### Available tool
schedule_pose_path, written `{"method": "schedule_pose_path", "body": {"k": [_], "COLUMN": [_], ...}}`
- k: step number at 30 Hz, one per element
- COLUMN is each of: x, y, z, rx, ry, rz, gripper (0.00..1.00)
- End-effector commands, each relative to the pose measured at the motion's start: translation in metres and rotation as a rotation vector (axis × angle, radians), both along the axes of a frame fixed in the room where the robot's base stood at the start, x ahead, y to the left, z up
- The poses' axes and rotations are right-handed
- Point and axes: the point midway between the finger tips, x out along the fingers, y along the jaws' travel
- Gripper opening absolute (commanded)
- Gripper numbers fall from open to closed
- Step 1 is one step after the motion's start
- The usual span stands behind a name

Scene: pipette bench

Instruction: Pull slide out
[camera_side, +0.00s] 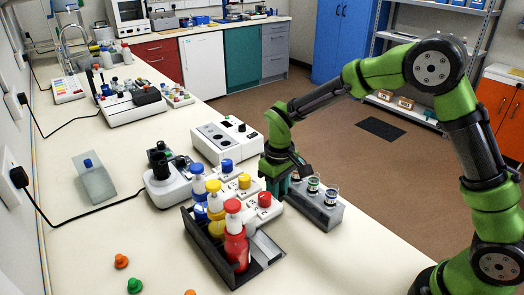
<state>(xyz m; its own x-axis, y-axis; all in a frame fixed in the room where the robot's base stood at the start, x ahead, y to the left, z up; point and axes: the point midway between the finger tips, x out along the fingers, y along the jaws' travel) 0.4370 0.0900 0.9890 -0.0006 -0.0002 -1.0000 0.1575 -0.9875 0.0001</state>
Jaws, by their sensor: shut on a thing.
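My gripper (283,184) points down at the far right corner of a white block with coloured caps (222,180), left of a grey rack (318,208). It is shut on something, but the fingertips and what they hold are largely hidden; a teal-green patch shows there. A dark tray (207,252) holds red, yellow and blue bottles. A flat pale grey strip (266,248) lies at the tray's right end, near the red bottle (236,245). I cannot tell for certain which piece is the slide.
A white instrument (225,140) stands behind my gripper. A microscope-like device (166,182) and a clear wedge stand (94,180) are to the left. Loose orange (121,261) and green (134,285) caps lie in front. The front middle of the bench is mostly clear.

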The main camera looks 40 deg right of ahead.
Motion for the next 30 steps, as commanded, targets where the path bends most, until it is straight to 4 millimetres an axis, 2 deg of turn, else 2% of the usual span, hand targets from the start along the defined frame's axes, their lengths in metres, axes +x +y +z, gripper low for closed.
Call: {"method": "schedule_pose_path", "body": {"k": [4,18,24,30], "x": [0.018,0.101,0.127,0.144], "y": [0.0,0.0,0.0,0.0], "z": [0.0,0.0,0.0,0.0], "rx": [0.0,-0.001,-0.001,-0.001], "ry": [-0.002,-0.003,-0.002,-0.003], "rz": [0.0,0.001,0.0,0.0], "gripper": [0.0,0.0,0.0,0.0]}}
